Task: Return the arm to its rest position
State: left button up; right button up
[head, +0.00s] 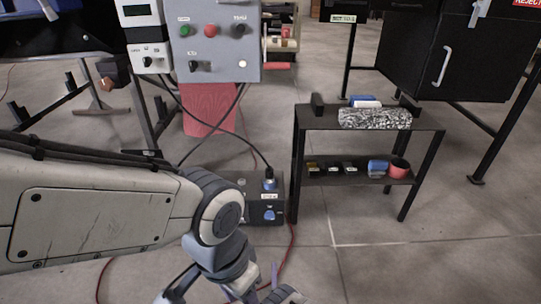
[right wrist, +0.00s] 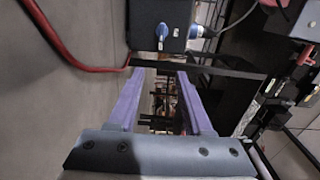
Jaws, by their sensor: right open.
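My right arm (head: 95,215) reaches in from the left edge of the head view, its forearm near level and its wrist bent down. My right gripper (head: 256,284) is low at the bottom edge, partly cut off, in front of a dark box with a blue knob (head: 267,190). In the right wrist view the two purple fingers (right wrist: 160,78) stand apart, with nothing held between them. The box (right wrist: 160,12) shows beyond the fingertips at the top. My left gripper is not in view.
A grey control panel (head: 215,45) with buttons stands behind the box. A two-level black shelf (head: 345,180) with a speckled block (head: 375,118) stands right. A red cable (right wrist: 62,45) runs over the floor by the box. Open floor (head: 390,265) lies front right.

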jog(key=w+a+r+n+g, duration=0.3)
jog(key=w+r+n+g, duration=0.1)
jog(key=w+r, duration=0.8)
jog(key=w+d+r+n+g, duration=0.2)
jog(key=d+r+n+g, duration=0.25)
jog(key=r, duration=0.75)
jog(key=s+d+r+n+g, duration=0.3)
jog(key=s+d+r+n, duration=0.2)
jog(key=s+d+r, duration=0.45)
jog(key=s+d+r+n+g, duration=0.2)
jog(key=s+d+r, duration=0.15)
jog(key=s, duration=0.65)
jog(key=s+d+r+n+g, duration=0.2)
jog(key=s+d+r+n, duration=0.15)
jog(key=s, duration=0.65)
jog(key=s+a+r+n+g+y+p, duration=0.15)
jog(key=s+a+r+n+p, duration=0.55)
jog(key=s+a+r, duration=0.7)
notch_tip(320, 180, up, 36)
jog(key=p, duration=3.7)
jog(key=shift+w+a+m+g, duration=0.2)
jog(key=shift+a+m+g, duration=0.1)
jog(key=shift+a+g, duration=0.1)
